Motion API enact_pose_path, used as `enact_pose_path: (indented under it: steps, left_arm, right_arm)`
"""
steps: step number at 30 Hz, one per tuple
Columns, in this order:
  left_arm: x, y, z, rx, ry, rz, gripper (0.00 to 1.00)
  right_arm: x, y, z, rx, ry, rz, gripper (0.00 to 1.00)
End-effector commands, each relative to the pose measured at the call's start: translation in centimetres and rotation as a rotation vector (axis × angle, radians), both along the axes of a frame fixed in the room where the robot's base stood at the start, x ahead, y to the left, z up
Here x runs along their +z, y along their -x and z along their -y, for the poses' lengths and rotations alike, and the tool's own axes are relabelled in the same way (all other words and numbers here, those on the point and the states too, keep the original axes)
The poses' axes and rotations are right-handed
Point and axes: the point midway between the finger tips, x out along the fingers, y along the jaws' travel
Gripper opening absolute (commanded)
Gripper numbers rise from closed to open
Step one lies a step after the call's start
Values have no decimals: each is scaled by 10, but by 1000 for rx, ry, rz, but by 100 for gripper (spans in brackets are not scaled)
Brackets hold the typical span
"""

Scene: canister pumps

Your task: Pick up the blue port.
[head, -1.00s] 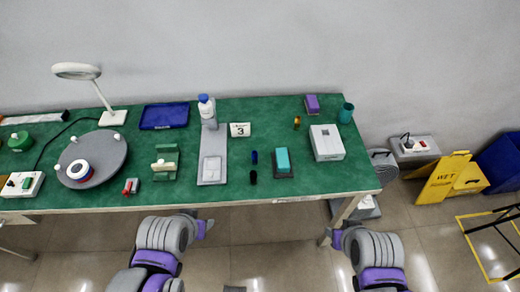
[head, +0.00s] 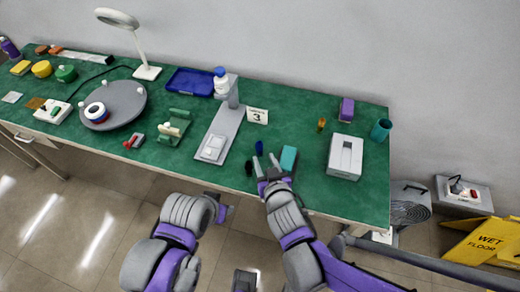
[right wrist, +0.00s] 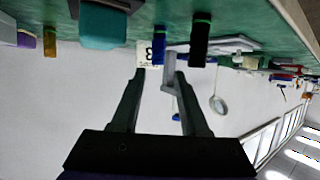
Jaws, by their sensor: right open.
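The blue port (head: 259,148) is a small dark blue upright piece on the green table, left of a teal block (head: 288,158). A similar black piece (head: 249,168) stands just in front of it. My right gripper (head: 265,163) is open and empty, reaching over the front table edge with its fingers pointing toward the blue port. In the right wrist view, which is upside down, the blue port (right wrist: 158,42) shows ahead of the open fingertips (right wrist: 160,76), with the black piece (right wrist: 199,42) beside it. My left gripper (head: 222,208) is in front of the table, its jaws unclear.
The teal block is close on the right of my right gripper. A grey stand with a white bottle (head: 221,84) is to the left, and a number 3 card (head: 257,116) is behind. A white box (head: 345,157) stands farther right.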

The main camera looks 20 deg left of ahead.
Motion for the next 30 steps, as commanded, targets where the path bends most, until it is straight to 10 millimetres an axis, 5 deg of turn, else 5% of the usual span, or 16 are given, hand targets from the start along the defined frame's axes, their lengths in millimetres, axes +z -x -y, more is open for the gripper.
enact_pose_path:
  steps: [19, 30]
  left_arm:
    - [-5, 1, 0, 0, 0, -2, 50]
    - [-5, 1, 0, 0, 0, -2, 50]
  right_arm:
    - [-33, -68, -30, -3, 2, -1, 44]
    - [-36, -74, -34, -3, 2, -3, 41]
